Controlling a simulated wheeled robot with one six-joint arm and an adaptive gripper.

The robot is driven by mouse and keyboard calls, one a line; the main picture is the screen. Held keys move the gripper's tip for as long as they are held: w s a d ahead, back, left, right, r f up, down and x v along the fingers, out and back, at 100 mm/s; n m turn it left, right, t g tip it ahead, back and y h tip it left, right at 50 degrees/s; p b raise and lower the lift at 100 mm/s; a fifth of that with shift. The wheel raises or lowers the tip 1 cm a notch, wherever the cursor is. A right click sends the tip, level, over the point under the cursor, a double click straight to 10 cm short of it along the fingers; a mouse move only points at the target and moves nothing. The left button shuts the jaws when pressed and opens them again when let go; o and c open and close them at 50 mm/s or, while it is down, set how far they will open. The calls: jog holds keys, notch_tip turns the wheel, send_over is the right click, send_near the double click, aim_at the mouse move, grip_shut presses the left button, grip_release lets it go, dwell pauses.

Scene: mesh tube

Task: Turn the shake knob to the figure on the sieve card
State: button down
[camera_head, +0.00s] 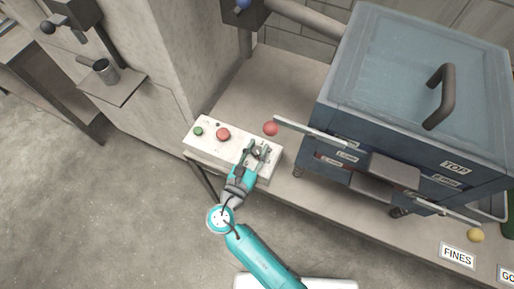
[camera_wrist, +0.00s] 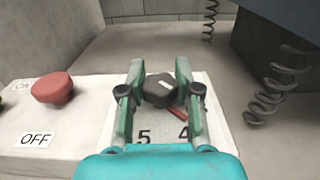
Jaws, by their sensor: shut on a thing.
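The shake knob (camera_wrist: 160,90) is black and sits on the white control box (camera_head: 190,146), at its right end. In the wrist view it stands between the two fingers of my gripper (camera_wrist: 160,94), which is shut on it. A red mark shows beside the knob, near the printed figure 4; a 5 is printed to the left of it. Other figures are hidden by my gripper. In the head view my gripper (camera_head: 258,151) reaches down over the knob. I cannot make out a sieve card with a figure on it.
A red button (camera_head: 223,134) and a green button (camera_head: 198,131) are on the box's left part; an OFF label (camera_wrist: 36,139) is near the red one. The blue sieve machine (camera_head: 330,125) stands to the right on springs (camera_wrist: 268,90).

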jog(key=n+t+y, duration=0.1)
jog(key=n+y, duration=0.2)
jog(key=y, duration=0.1)
jog(key=shift+d+y, duration=0.1)
jog(key=shift+y, duration=0.2)
jog(key=shift+n+y, duration=0.7)
jog(key=shift+y, duration=0.4)
jog(key=c, duration=0.8)
grip_release()
jog(key=s, duration=1.2)
jog(key=shift+d, duration=0.15)
